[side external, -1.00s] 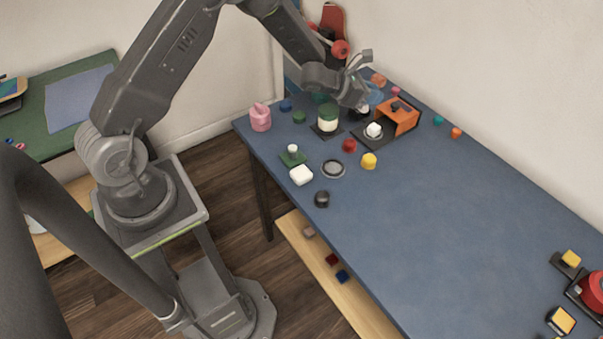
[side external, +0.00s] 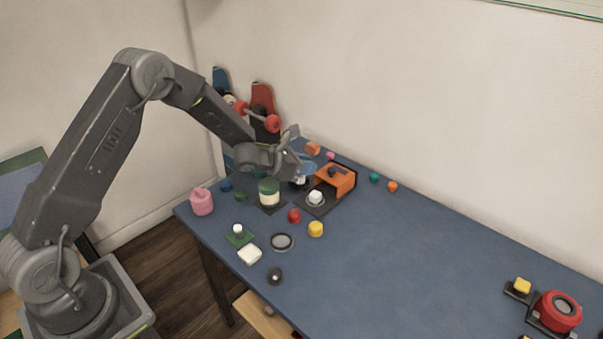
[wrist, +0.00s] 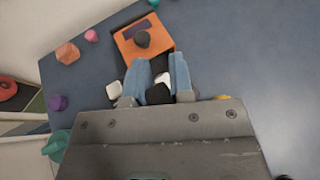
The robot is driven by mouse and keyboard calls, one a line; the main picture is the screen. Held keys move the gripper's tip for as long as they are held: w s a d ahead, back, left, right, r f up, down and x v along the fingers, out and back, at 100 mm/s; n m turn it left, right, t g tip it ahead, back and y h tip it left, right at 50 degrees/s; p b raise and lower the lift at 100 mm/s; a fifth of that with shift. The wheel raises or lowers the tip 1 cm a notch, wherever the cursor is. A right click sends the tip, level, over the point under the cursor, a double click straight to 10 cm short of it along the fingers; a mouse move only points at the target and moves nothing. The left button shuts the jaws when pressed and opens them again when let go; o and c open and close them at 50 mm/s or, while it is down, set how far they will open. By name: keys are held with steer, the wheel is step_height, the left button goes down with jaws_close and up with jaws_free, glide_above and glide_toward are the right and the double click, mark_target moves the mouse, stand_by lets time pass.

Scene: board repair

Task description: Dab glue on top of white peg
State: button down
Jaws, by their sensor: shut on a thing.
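The white peg (side external: 238,229) stands upright on a small green base near the left front edge of the blue table, in the side view. My gripper (side external: 303,172) is at the back of the table, well apart from the peg. In the wrist view my gripper (wrist: 159,80) has its blue fingers shut on a small black-and-white object (wrist: 158,94), mostly hidden between them. I cannot tell its full shape. A cream jar with a dark green lid (side external: 269,194) stands on a dark plate left of my gripper. I cannot tell which object holds glue.
An orange box (side external: 336,180), with a white piece (side external: 316,197) before it, stands close right of my gripper. A pink pot (side external: 201,201), red knob (side external: 294,216), yellow knob (side external: 316,229) and white block (side external: 249,255) lie around. The table's middle right is clear.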

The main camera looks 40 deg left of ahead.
steer(key=s+d+f+n+g+h, duration=0.1)
steer(key=s+n+g, duration=0.1)
steer(key=s, duration=0.8)
steer(key=s+f+n+g, duration=0.1)
steer(key=s+f+g, duration=0.15)
steer(key=s, duration=0.65)
steer(key=shift+s+f, duration=0.2)
steer(key=shift+f, duration=2.3)
steer(key=shift+d+f, duration=0.1)
steer(key=shift+f, duration=0.65)
step_height(320, 180, up, 7)
steer(key=shift+w+r, duration=0.1)
stand_by(0.4)
